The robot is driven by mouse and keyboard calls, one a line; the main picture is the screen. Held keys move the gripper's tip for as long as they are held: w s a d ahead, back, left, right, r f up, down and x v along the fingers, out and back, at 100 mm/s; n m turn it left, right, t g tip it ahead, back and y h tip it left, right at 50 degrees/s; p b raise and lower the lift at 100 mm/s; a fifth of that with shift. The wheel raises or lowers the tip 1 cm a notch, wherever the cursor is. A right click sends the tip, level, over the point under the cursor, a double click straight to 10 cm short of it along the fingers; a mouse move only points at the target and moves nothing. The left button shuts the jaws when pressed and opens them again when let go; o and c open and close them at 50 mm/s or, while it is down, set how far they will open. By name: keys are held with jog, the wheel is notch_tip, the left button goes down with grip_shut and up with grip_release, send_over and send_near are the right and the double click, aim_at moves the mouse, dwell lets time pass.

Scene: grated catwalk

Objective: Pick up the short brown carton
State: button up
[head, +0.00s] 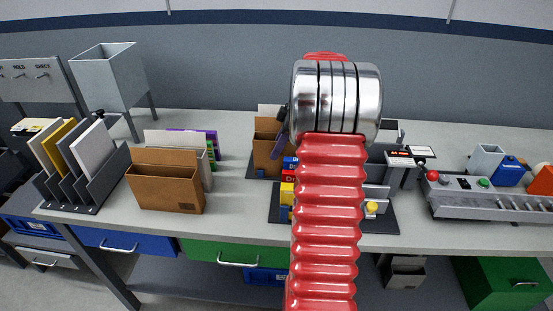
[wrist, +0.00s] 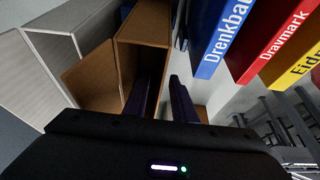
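Brown cartons (head: 268,140) stand close together on the bench beside my gripper, partly hidden by my arm in the head view. In the wrist view an open-topped brown carton (wrist: 145,22) is just ahead of the fingers, and another brown carton (wrist: 92,78) is to its left. I cannot tell for sure which is the short one. My gripper (wrist: 160,98) shows two dark purple fingers spread apart, with brown carton surface between and beyond them. Whether they touch it cannot be told. In the head view the gripper is mostly hidden behind the wrist.
Books or boxes in blue (wrist: 225,35), red (wrist: 268,40) and yellow (wrist: 295,65) stand close on the right. Pale cartons (wrist: 70,30) stand on the left. A brown file box (head: 165,182) is farther left on the bench. Bare bench (head: 232,200) lies between.

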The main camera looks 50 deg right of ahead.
jog(key=shift+f, duration=0.3)
dwell(0.5)
jog(key=shift+c, duration=0.4)
grip_shut()
dwell(0.9)
